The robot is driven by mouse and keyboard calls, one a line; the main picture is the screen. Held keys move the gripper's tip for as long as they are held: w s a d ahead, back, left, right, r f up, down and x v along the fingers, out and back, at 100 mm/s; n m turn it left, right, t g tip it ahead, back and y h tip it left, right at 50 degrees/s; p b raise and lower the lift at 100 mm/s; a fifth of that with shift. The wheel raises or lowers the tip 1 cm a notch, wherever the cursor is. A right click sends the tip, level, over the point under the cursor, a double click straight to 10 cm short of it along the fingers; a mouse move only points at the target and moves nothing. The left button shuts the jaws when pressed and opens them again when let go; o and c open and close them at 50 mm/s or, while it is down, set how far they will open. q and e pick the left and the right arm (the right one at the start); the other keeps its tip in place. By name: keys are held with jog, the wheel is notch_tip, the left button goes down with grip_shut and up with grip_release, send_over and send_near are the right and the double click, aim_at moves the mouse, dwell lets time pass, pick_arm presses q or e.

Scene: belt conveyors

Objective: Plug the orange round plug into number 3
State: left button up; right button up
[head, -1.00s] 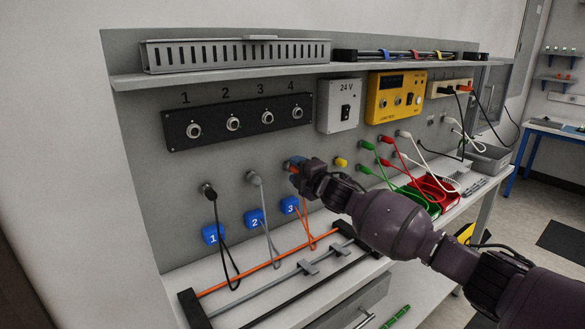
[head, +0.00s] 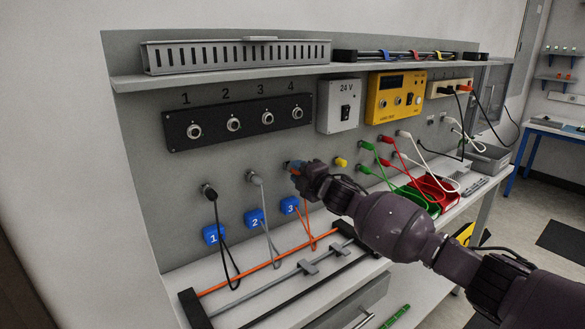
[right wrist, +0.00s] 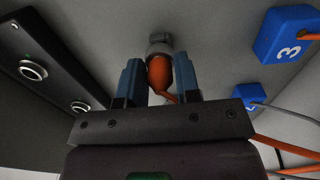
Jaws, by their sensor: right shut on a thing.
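The orange round plug (right wrist: 159,74) sits at a grey holder (right wrist: 160,43) on the wall panel, with its orange cable hanging below. My right gripper (right wrist: 159,80) is shut on the plug, one blue finger on each side of it. In the head view my right gripper (head: 294,167) hides most of the plug. The socket under number 3 (head: 266,118) is a round metal port on the black panel (head: 217,129), up and left of the gripper; it looks empty. My left gripper is not in view.
A black plug (head: 209,191) and a grey plug (head: 254,177) are parked to the left, with cables hanging. Blue tags, including tag 3 (head: 289,205), hang below. A yellow knob (head: 341,162) is right of the gripper. A shelf (head: 225,79) juts out above the socket panel.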

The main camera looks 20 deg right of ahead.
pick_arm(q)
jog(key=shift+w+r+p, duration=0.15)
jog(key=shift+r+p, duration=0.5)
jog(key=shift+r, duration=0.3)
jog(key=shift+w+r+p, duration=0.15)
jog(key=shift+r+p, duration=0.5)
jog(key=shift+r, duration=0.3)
pick_arm(e)
jog(key=shift+v, duration=2.25)
jog(key=shift+r, duration=0.1)
